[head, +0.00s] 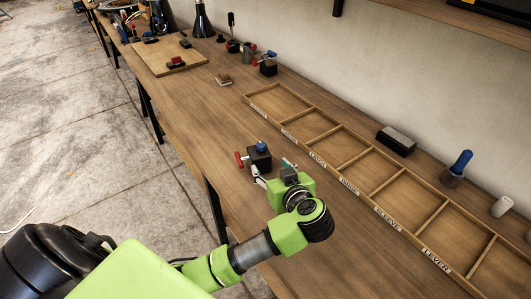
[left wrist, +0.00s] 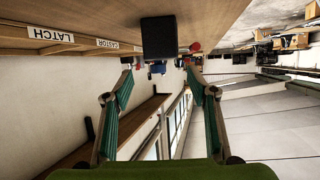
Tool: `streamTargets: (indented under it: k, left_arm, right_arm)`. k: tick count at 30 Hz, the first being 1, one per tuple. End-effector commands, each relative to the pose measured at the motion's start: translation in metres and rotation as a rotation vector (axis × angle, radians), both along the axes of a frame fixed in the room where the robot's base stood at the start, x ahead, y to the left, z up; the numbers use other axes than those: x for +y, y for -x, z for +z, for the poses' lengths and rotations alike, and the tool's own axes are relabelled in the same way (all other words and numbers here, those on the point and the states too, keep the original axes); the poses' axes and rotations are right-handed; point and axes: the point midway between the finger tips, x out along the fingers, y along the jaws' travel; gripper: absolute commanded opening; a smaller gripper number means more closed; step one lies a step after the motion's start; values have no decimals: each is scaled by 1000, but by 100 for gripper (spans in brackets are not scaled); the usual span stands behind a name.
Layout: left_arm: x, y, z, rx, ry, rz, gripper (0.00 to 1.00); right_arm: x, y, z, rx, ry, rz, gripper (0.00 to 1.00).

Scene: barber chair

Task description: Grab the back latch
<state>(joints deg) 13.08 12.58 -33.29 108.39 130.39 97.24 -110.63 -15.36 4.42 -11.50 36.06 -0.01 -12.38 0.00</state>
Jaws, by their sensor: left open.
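A black block with a blue knob on top and a red handle at its left side (head: 259,155) stands on the workbench. I take it as the latch, though no label on it shows. My left gripper (head: 273,172) is open just on the near side of this block, with nothing between its fingers. In the left wrist view the black block (left wrist: 158,37) shows ahead, between the lines of the two open fingers (left wrist: 158,75) and beyond the tips. It seems apart from both fingers. My right gripper is not in view.
A wooden tray (head: 327,135) with labelled, empty compartments lies along the wall side of the workbench (head: 215,115). Several small parts and a wooden board (head: 150,58) are farther back. A black-and-grey block (head: 396,141) and a blue-handled tool (head: 458,168) stand behind the tray.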

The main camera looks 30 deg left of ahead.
Motion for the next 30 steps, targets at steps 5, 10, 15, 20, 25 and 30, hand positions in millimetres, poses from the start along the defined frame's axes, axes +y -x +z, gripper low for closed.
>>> streamTargets:
  k: [5, 10, 15, 20, 25, 30]
  left_arm:
    - [27, -21, -12, 1, -6, 3, 53]
    - [47, -38, -24, -1, -3, 3, 53]
    - [55, -45, -28, -2, 1, 2, 53]
    - [68, -57, -35, -1, -3, 3, 53]
    - [83, -72, -46, -2, -2, 3, 53]
    - [89, -77, -50, -3, 1, 1, 53]
  right_arm:
    - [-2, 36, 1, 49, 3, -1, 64]
    - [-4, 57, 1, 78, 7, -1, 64]
    - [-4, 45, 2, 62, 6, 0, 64]
    - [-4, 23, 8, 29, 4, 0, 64]
    - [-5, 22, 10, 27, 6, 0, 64]
    - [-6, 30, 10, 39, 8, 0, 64]
